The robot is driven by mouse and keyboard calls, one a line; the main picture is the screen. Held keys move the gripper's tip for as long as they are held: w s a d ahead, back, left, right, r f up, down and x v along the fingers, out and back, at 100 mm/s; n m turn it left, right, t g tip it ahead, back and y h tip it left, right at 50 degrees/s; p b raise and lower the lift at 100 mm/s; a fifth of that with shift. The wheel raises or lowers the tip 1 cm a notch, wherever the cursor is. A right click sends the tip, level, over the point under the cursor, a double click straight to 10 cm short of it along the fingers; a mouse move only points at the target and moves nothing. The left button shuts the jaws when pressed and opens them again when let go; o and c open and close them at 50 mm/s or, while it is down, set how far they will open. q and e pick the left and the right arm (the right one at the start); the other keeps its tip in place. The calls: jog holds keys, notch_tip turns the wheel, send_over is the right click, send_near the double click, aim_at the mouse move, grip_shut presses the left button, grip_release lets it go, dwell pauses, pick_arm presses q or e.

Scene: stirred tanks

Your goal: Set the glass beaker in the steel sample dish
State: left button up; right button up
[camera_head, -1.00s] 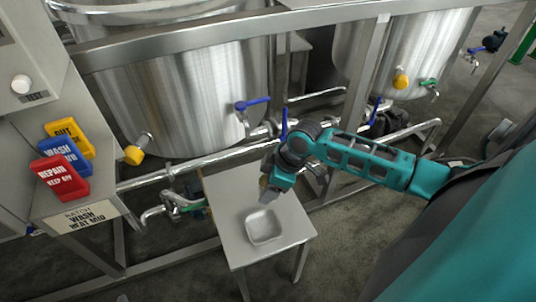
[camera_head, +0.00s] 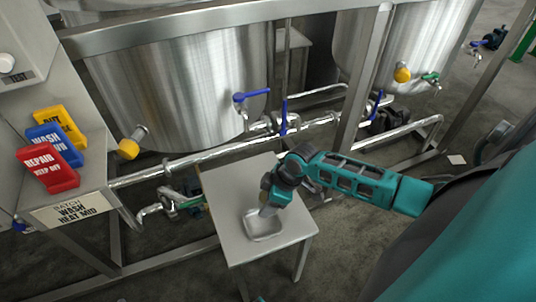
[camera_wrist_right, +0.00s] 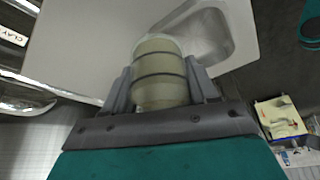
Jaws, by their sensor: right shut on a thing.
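The steel sample dish (camera_head: 258,233) is a shallow square tray with rounded corners on a small pale table. It also shows in the right wrist view (camera_wrist_right: 212,40). My right gripper (camera_head: 267,206) points down over the dish's back edge. In the right wrist view my right gripper (camera_wrist_right: 161,82) is shut on the glass beaker (camera_wrist_right: 160,68), a yellowish, cloudy cylinder with dark bands. The beaker's far end overlaps the dish's near edge there; I cannot tell whether they touch. In the head view the gripper mostly hides the beaker. My left gripper is not in view.
The small table (camera_head: 228,195) is otherwise bare. Behind it run steel pipes (camera_head: 230,157) with blue-handled valves (camera_head: 251,95) and large tanks (camera_head: 180,85). At left, red, blue and yellow signs (camera_head: 48,168) stand on a steel ledge.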

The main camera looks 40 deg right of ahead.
jog(key=shift+f, duration=0.2)
jog(key=o, duration=1.4)
jog(key=shift+c, duration=0.2)
jog(key=p+v, duration=0.4)
jog(key=v, duration=0.7)
jog(key=s+a+r+m+t, duration=0.1)
jog(key=s+a+m+t, duration=0.1)
jog(key=a, duration=0.5)
jog(key=s+a+r+m+t, duration=0.1)
jog(key=s+a+m+t, duration=0.1)
jog(key=a+m+t, duration=0.2)
jog(key=a+t, duration=0.1)
jog(key=a, duration=0.2)
jog(key=shift+s+a+r+t, duration=0.2)
jog(key=shift+a+r+t, duration=0.1)
jog(key=shift+a+t, duration=0.1)
